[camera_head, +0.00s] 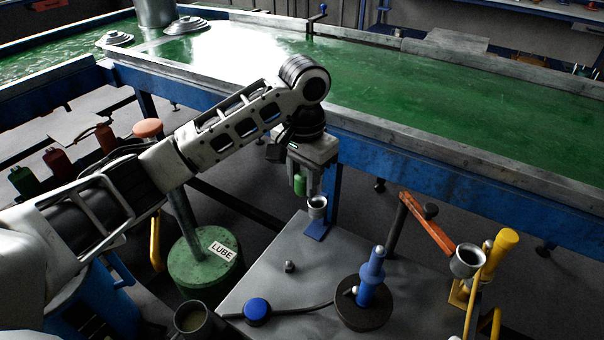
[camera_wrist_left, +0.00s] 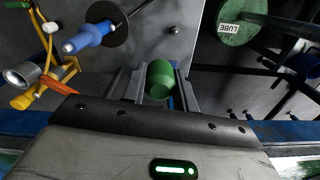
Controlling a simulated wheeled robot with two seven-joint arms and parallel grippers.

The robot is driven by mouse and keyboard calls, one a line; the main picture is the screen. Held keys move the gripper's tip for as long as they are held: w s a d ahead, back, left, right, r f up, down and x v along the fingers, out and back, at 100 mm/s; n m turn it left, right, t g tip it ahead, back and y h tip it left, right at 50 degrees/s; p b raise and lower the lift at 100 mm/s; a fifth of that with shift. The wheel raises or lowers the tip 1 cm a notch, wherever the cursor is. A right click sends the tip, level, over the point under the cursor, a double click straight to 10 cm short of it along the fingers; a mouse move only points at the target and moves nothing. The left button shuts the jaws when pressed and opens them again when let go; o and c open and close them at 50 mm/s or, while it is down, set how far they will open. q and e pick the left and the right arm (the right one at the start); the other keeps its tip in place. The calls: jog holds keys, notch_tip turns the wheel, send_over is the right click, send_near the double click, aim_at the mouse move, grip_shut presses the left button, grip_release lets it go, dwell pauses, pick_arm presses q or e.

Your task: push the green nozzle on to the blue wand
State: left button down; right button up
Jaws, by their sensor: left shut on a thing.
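My left gripper (camera_head: 302,186) points down and is shut on the green nozzle (camera_head: 299,185). In the left wrist view the nozzle (camera_wrist_left: 160,79) sits between the two fingers. The blue wand (camera_head: 371,272) stands upright from a dark round base (camera_head: 362,316) on the grey table, with a collar partway up. It also shows in the left wrist view (camera_wrist_left: 88,37), at upper left. The nozzle is apart from the wand, behind it and to its left in the head view, and higher. My right gripper is not in view.
A metal cup on a blue bracket (camera_head: 317,207) stands just below my left gripper. The grey table (camera_head: 262,277) also carries a blue knob (camera_head: 257,310) with a cable. An orange arm (camera_head: 425,223), another metal cup (camera_head: 467,261) and a yellow handle (camera_head: 500,249) stand right of the wand.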

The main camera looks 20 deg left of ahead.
pick_arm(q)
jog(key=s+r+n, duration=0.1)
jog(key=s+n, duration=0.2)
jog(key=s, duration=0.6)
jog(key=shift+s+d+r, duration=0.15)
jog(key=shift+s+d, duration=0.05)
